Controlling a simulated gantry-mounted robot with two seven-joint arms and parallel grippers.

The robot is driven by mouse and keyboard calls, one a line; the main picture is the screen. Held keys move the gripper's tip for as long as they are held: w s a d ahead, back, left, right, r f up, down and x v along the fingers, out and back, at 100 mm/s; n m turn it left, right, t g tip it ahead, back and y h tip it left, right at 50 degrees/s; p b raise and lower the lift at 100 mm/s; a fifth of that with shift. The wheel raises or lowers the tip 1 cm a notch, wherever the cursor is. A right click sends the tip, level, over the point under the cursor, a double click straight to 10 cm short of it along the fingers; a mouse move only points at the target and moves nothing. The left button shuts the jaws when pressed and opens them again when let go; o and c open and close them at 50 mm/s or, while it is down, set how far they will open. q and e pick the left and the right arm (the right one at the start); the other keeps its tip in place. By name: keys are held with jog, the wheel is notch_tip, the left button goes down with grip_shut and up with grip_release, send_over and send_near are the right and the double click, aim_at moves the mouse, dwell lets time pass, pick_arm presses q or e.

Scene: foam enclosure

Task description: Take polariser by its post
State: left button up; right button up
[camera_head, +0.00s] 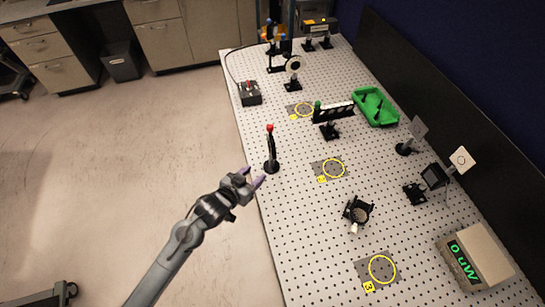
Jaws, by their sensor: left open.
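A slim dark optic on a post with a red top (270,145) stands upright on a round base near the left edge of the perforated table. It appears edge-on, and I cannot tell for certain that it is the polariser. My left gripper (253,177), with purple fingertips, is open and empty at the table's left edge. It is just left of and below the red-topped post's base in the picture, apart from it. My right gripper is not in view.
The perforated table (300,225) carries yellow-ringed plates (333,168), a long dark holder (333,112), a green tray (375,107), a small control box (249,93), a round-faced mount (293,66) and a power meter (475,258). A dark wall panel (440,110) bounds the right side.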

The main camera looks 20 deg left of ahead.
aim_at(270, 162)
pick_arm(q)
jog(key=x, duration=0.4)
jog(key=shift+w+d, duration=0.25)
jog(key=shift+w, duration=0.05)
jog(key=shift+b+x, duration=0.35)
jog(key=shift+x, duration=2.3)
jog(key=shift+s+f, duration=0.1)
jog(key=shift+f, duration=0.05)
jog(key=shift+c, duration=0.3)
grip_shut()
